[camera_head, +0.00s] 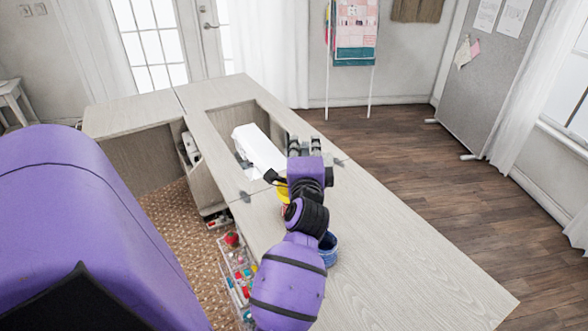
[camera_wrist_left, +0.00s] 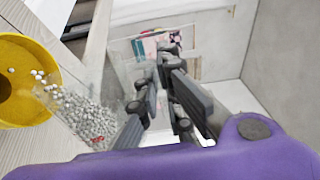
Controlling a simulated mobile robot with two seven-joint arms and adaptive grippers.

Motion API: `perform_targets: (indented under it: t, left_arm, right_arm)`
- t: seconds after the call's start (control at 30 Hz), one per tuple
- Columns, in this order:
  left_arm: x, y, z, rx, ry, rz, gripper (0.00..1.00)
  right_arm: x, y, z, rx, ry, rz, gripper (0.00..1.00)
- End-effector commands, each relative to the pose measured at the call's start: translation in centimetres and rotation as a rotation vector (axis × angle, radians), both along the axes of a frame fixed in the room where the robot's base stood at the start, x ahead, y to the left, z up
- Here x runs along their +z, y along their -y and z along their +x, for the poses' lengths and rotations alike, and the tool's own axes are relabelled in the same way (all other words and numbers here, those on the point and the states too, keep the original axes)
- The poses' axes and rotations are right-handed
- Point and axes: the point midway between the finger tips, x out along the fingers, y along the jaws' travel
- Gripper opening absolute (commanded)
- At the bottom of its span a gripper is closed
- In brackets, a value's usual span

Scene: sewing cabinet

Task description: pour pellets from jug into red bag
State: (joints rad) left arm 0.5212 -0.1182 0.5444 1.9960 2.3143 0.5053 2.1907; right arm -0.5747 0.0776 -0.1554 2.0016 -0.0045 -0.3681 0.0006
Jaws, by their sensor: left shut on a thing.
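A clear jug (camera_wrist_left: 120,75) shows in the left wrist view, tilted, with many white pellets (camera_wrist_left: 88,118) gathered toward its mouth. A few pellets show at the mouth, over the edge of a yellow round container (camera_wrist_left: 42,112). Part of this container also shows in the head view (camera_head: 283,194), beside my wrist. My left gripper (camera_head: 303,145) is shut on the jug; its dark fingers (camera_wrist_left: 165,85) are at the jug's side. The jug cannot be made out in the head view. I cannot make out a red bag. My right gripper is not in view.
A blue round container (camera_head: 329,250) stands on the tabletop (camera_head: 400,255) beside my forearm. A white sewing machine (camera_head: 258,150) sits in the table's recess. A rack of small coloured items (camera_head: 238,270) is lower left. The tabletop's right part is clear.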

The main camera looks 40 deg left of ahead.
Motion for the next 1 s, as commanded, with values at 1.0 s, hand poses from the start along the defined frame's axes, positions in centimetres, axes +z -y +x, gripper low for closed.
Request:
perform_targets:
  t: [1.0]
  left_arm:
    - [-0.05, -0.74, -0.72, 0.000, 0.056, -0.056, 0.00]
  right_arm:
    - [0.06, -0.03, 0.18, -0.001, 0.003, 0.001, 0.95]
